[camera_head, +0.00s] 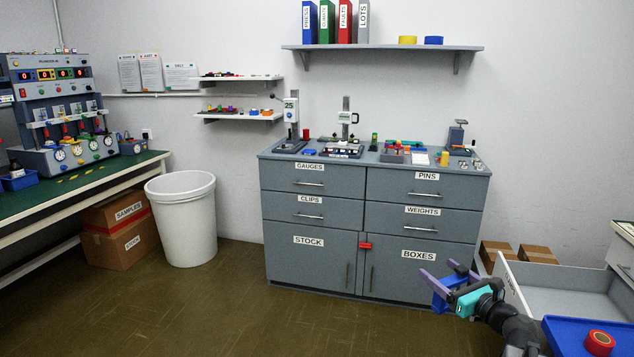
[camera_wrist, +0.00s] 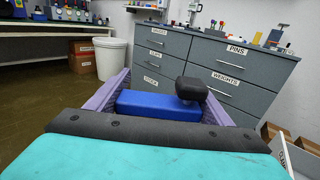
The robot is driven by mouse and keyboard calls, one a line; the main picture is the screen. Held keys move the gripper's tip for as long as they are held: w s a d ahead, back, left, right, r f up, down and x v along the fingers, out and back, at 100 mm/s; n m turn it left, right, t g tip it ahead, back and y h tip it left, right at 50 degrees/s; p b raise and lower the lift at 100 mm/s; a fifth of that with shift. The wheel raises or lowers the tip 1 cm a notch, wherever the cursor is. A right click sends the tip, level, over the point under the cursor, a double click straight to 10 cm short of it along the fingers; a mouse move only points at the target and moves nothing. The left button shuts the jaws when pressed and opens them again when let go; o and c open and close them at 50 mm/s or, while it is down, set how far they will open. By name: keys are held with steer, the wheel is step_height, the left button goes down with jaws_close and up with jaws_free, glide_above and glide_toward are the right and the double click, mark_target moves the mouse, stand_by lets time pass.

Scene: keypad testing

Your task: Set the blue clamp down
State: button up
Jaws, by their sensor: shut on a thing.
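The blue clamp (camera_wrist: 155,104) is a blue block with a black knob or handle on its upper right in the wrist view. It also shows in the head view (camera_head: 440,290), partly hidden by my gripper. My gripper (camera_head: 441,282), with purple fingers, is shut on the blue clamp and holds it up in the air, in front of the grey cabinet's lower right. In the wrist view my gripper (camera_wrist: 158,98) has one purple finger on each side of the block. The lower edge of the clamp is hidden behind the dark gripper body.
The grey cabinet (camera_head: 314,268) carries gauges and small parts on top. An open drawer (camera_head: 570,279) and a blue tray (camera_head: 563,339) with a red tape roll (camera_head: 599,342) are at right. A white bin (camera_head: 184,225) and a green-topped bench (camera_head: 60,192) stand left. The middle floor is clear.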

steer(key=s+a+n+g+y, duration=0.3)
steer(key=a+y, duration=0.1)
steer(key=a, duration=0.5)
steer(key=s+a+n+g+y, duration=0.3)
steer(key=s+a, duration=0.1)
steer(key=a, duration=0.5)
steer(key=shift+s+f+y, duration=0.25)
steer(key=shift+f+y, duration=0.05)
steer(key=shift+y, duration=0.1)
steer(key=shift+a+r, duration=0.1)
steer(key=shift+r, duration=0.05)
step_height(320, 180, up, 3)
steer(key=p, duration=1)
steer(key=shift+r, duration=0.2)
steer(key=shift+f+p, duration=0.1)
steer(key=shift+p, duration=0.55)
